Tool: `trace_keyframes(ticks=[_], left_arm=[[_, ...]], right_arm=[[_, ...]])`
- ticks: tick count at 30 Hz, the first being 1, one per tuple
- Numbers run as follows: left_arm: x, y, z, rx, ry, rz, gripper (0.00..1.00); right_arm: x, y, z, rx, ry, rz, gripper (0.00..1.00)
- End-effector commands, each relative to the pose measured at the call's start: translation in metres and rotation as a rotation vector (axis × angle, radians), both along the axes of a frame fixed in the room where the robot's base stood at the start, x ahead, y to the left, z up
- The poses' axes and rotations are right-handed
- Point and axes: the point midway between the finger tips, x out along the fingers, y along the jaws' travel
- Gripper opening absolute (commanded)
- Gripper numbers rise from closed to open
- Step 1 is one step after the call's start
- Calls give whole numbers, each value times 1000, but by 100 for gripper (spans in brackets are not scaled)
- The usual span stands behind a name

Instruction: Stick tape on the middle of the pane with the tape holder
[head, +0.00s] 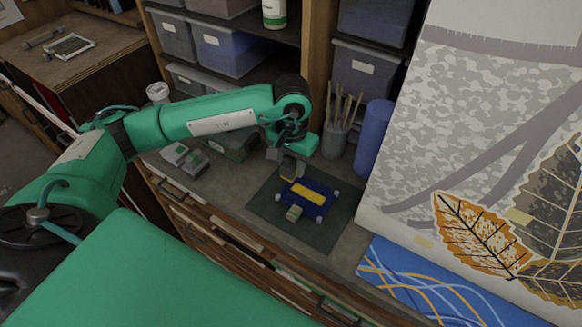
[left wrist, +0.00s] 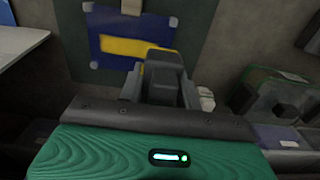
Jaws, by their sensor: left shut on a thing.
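The pane (head: 314,212) is a dark blue rectangle with pale corner pieces, lying on a dark green mat (head: 268,205). A yellow strip (head: 309,192) lies lengthwise across its middle; the pane (left wrist: 110,62) and strip (left wrist: 120,46) also show in the left wrist view. My left gripper (head: 289,173) is at the pane's far left edge, close above it. It is shut on what looks like the tape holder, mostly hidden by the fingers; a yellow bit (left wrist: 141,72) shows beside them. I cannot tell whether it touches the pane. My right gripper is not in view.
A small pale green block (head: 294,213) sits at the pane's near edge. A cup of brushes (head: 335,140) and a blue cylinder (head: 373,138) stand behind the mat. Small boxes (head: 185,159) lie to the left. A large patterned sheet (head: 470,130) stands at the right.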

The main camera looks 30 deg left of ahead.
Motion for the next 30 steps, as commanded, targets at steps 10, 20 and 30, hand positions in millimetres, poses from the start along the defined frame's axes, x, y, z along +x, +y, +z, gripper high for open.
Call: trace_keyframes(ticks=[10, 20, 30], left_arm=[[-1, -3, 27, 0, -1, 12, 13], [-1, -3, 28, 0, -1, 13, 13], [-1, -3, 27, 0, 0, 13, 13]], right_arm=[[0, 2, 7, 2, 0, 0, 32], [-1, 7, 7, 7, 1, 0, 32], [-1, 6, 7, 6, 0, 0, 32]])
